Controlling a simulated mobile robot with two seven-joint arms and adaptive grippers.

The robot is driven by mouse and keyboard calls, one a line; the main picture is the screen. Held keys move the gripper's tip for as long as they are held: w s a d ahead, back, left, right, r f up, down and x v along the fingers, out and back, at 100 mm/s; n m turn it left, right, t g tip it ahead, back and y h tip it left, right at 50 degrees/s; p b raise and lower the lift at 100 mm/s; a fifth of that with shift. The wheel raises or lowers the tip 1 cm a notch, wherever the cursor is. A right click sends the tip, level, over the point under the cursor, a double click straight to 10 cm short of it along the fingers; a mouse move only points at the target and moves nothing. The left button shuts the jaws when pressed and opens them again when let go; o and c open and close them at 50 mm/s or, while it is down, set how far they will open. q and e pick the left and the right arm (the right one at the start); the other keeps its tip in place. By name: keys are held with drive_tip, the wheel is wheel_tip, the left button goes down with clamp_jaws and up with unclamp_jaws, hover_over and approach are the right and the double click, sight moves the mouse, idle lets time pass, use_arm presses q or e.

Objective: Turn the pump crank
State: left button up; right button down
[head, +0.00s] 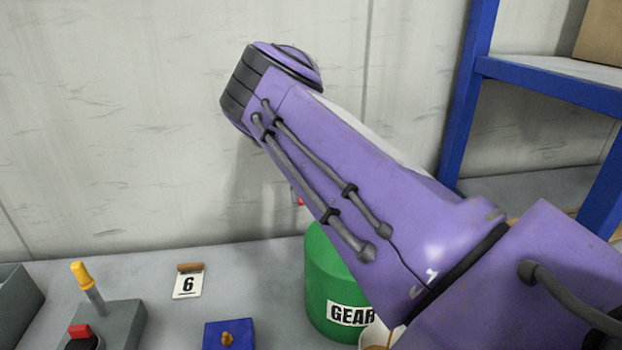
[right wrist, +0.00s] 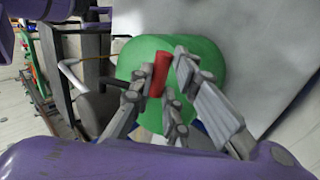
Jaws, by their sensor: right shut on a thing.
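The pump is a green drum (head: 328,275) with a "GEAR" label, on the bench in the head view and partly hidden behind my right arm. It also shows in the right wrist view (right wrist: 205,60). The crank's red handle (right wrist: 162,75) stands between my right gripper's fingers in the right wrist view. My right gripper (right wrist: 163,68) is shut on it. In the head view only a small red piece (head: 297,198) of the handle shows above the drum, beside my purple arm. The crank arm itself is hidden. My left gripper is in neither view.
A grey box with a yellow-tipped lever (head: 88,285) and a red button (head: 79,330) stands at front left. A card marked 6 (head: 188,285) and a blue block (head: 229,335) are on the bench. A blue shelf frame (head: 468,100) stands right. The wall is close behind.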

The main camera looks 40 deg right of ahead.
idle(0.4)
drive_tip(key=c, duration=1.7)
unclamp_jaws()
